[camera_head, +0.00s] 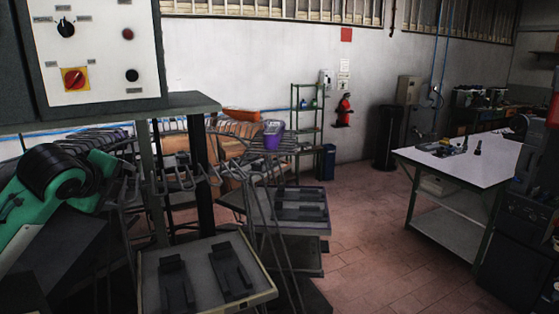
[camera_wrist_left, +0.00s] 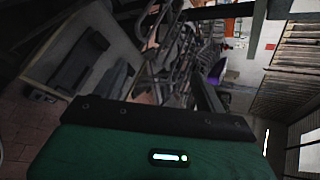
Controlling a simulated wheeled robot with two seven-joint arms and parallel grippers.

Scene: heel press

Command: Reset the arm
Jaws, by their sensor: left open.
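My left arm, green with a black joint, comes in from the left in the head view. My left gripper (camera_head: 120,176) is by the wire racks, its fingers hard to pick out against them. In the left wrist view its green body with a lit strip fills the bottom, behind a black bar. A dark finger (camera_wrist_left: 207,94) shows beyond the bar. The jaws are open, and I see nothing held between them. A tray (camera_head: 150,262) with two black pieces stands in front; it also shows in the left wrist view (camera_wrist_left: 46,72). My right gripper is not in view.
A control panel (camera_head: 100,50) with knobs hangs over a dark post near the arm. A white-topped table (camera_head: 430,160) is at right. The tiled floor between is clear.

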